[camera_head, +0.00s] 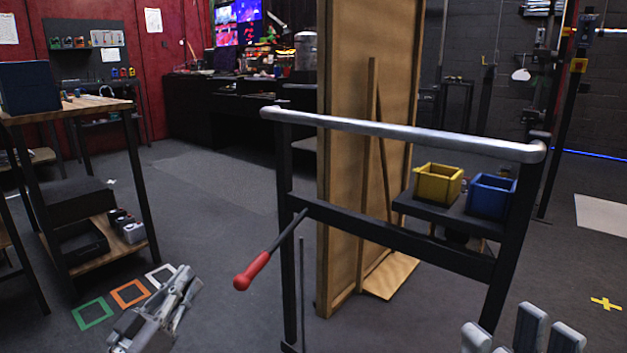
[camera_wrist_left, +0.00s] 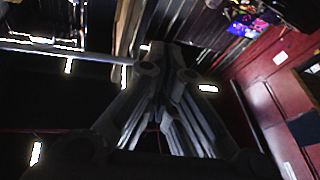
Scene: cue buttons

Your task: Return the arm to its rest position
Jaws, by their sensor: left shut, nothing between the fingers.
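My left gripper (camera_head: 187,285) is at the lower left of the head view, pointing up and to the right above the floor. Its fingers are together with nothing between them. The left wrist view shows the same fingers (camera_wrist_left: 168,75) side by side, in dim light. Grey finger-like parts of my right gripper (camera_head: 522,335) show at the bottom right edge of the head view. They are cut off by the frame, so I cannot tell how far apart they are.
A metal-railed frame (camera_head: 400,134) stands ahead, with a red-handled lever (camera_head: 252,271) sticking out near my left gripper. A yellow bin (camera_head: 438,184) and a blue bin (camera_head: 491,196) sit on its shelf. A wooden table (camera_head: 70,108) stands left; open floor lies between.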

